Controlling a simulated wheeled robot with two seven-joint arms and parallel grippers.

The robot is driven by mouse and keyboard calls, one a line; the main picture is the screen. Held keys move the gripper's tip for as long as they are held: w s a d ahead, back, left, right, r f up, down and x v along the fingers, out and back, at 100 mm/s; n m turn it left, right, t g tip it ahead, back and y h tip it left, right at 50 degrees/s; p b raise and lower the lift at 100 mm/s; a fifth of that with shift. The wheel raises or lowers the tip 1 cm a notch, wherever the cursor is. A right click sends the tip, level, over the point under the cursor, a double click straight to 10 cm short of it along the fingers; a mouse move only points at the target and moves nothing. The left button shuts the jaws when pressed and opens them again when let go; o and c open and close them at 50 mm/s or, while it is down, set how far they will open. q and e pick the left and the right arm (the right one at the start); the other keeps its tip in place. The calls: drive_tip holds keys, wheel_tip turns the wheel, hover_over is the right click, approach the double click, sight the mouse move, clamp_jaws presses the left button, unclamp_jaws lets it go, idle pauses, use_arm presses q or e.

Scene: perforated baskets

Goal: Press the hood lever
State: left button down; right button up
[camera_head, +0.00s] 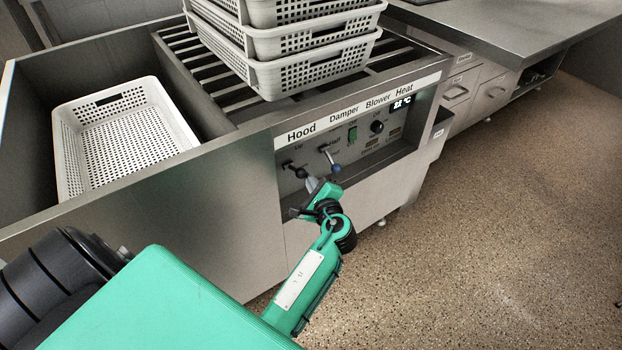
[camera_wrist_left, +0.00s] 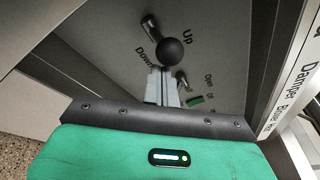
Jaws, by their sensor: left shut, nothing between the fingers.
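The hood lever has a black ball knob (camera_head: 301,172) and sits under the "Hood" label on the front panel. In the left wrist view the ball knob (camera_wrist_left: 173,51) stands out on its short stem between the words "Up" and "Down". My left gripper (camera_head: 311,184) is shut and empty, just below and to the right of this knob in the head view. In the left wrist view its closed fingertips (camera_wrist_left: 163,75) are right at the ball's "Down" side; I cannot tell whether they touch. My right gripper is not in view.
The damper lever with a blue knob (camera_head: 336,168) is close to the right of the hood lever. A green switch (camera_head: 352,134) and a black dial (camera_head: 376,127) lie further right. Stacked baskets (camera_head: 310,75) stand above, and another white basket (camera_head: 182,122) sits left. The floor at right is clear.

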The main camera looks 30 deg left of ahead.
use_arm(q)
drive_tip(key=v, duration=0.7)
drive_tip(key=shift+d+p, duration=0.2)
drive_tip(key=shift+p, duration=0.2)
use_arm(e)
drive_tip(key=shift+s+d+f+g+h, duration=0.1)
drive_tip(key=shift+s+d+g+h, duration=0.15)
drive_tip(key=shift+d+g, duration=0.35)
use_arm(q)
drive_tip(key=shift+s, duration=0.15)
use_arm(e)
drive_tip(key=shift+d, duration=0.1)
